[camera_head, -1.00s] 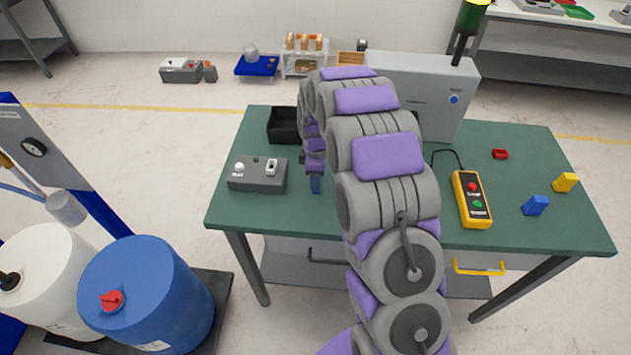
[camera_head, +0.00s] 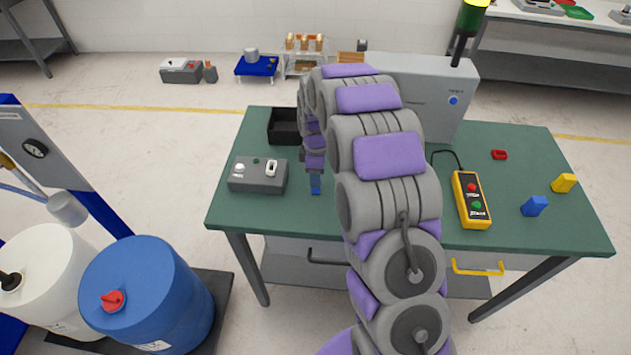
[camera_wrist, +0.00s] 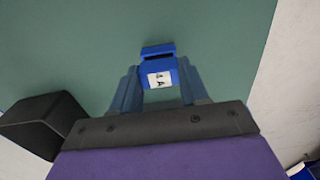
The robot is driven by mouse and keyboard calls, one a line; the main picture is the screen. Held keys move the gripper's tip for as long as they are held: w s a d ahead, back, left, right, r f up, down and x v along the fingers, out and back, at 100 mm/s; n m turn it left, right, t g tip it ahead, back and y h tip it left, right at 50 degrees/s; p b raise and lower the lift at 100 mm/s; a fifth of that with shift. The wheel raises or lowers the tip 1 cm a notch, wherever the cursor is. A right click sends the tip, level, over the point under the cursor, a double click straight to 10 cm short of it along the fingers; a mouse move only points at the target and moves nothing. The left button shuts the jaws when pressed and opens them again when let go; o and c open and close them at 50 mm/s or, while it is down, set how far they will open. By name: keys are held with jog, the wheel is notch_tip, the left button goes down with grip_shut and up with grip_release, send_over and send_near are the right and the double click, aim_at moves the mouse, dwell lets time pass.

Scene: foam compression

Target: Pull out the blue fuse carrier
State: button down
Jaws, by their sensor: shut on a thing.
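A blue fuse carrier (camera_wrist: 158,72) with a white label and a dark slot sits between the fingertips in the wrist view. My gripper (camera_wrist: 157,80) is shut on it, one finger on each side. In the head view the gripper (camera_head: 315,179) points down over the green table, right of the grey switch box. The blue tip of the carrier (camera_head: 315,191) shows just below it. I cannot tell whether the carrier touches the table. No socket shows around it in the wrist view.
The grey switch box (camera_head: 257,175) stands close left of the gripper. A black bin (camera_head: 284,125) is behind it. A yellow pendant (camera_head: 471,199), a blue block (camera_head: 535,206), a yellow block (camera_head: 564,183) and a red piece (camera_head: 499,155) lie to the right. A grey cabinet (camera_head: 445,85) stands behind.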

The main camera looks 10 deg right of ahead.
jog(key=shift+r+p, duration=0.95)
jog(key=shift+r, duration=1.4)
